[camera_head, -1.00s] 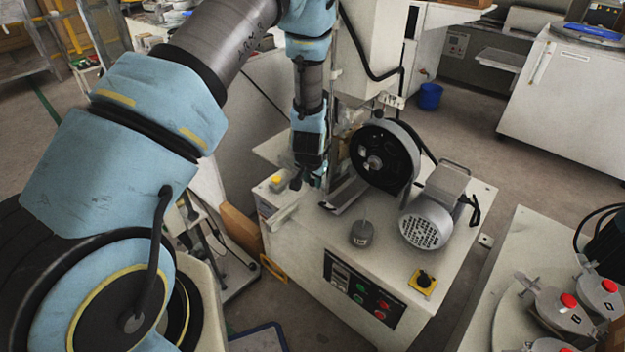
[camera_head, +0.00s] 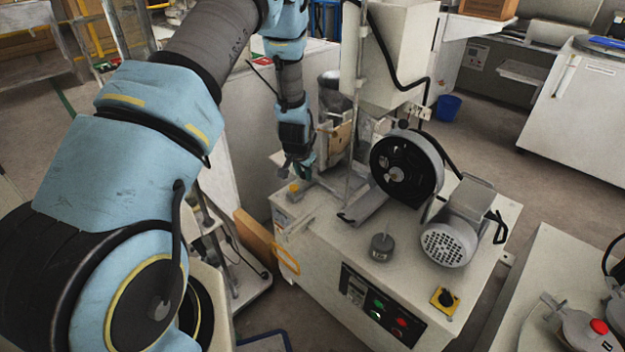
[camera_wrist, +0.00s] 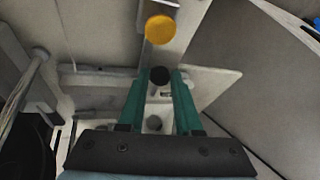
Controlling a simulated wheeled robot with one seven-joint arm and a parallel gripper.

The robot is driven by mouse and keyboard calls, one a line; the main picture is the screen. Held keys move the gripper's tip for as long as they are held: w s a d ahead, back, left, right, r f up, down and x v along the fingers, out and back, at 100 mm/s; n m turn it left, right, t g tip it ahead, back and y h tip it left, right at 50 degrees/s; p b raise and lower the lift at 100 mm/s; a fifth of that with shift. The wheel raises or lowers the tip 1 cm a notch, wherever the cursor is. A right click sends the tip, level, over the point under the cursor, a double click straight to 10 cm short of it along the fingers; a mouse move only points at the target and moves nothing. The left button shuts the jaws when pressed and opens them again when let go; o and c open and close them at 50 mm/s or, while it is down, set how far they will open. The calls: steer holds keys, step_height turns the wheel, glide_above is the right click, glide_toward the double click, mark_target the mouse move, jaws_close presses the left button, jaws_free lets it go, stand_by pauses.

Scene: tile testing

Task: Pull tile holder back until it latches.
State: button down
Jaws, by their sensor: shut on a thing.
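The abrasion machine's white top (camera_head: 415,215) carries a dark wheel (camera_head: 395,172). My gripper (camera_head: 298,170) is at its far left edge, just above a yellow knob (camera_head: 294,187). In the wrist view my gripper's (camera_wrist: 160,78) green fingers are closed around a small part with a black round end (camera_wrist: 159,76), seemingly the tile holder's handle. The yellow knob (camera_wrist: 160,29) sits on a metal strip just beyond the fingertips. A pale plate (camera_wrist: 212,86) lies behind the fingers. A tan panel (camera_head: 340,138) stands between gripper and wheel; I cannot tell whether it is the tile holder.
A motor (camera_head: 450,240), a grey weight (camera_head: 381,247) and a sloping metal chute (camera_head: 362,207) are on the machine top.

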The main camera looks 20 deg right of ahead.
steer(key=shift+w+a, duration=0.35)
steer(key=shift+w, duration=0.3)
steer(key=shift+w+a, duration=0.3)
steer(key=shift+w, duration=0.35)
steer(key=c, duration=0.6)
jaws_free()
steer(key=shift+s, duration=0.1)
steer(key=v, duration=1)
steer(key=shift+s+r, duration=0.2)
steer(key=shift+r, duration=0.15)
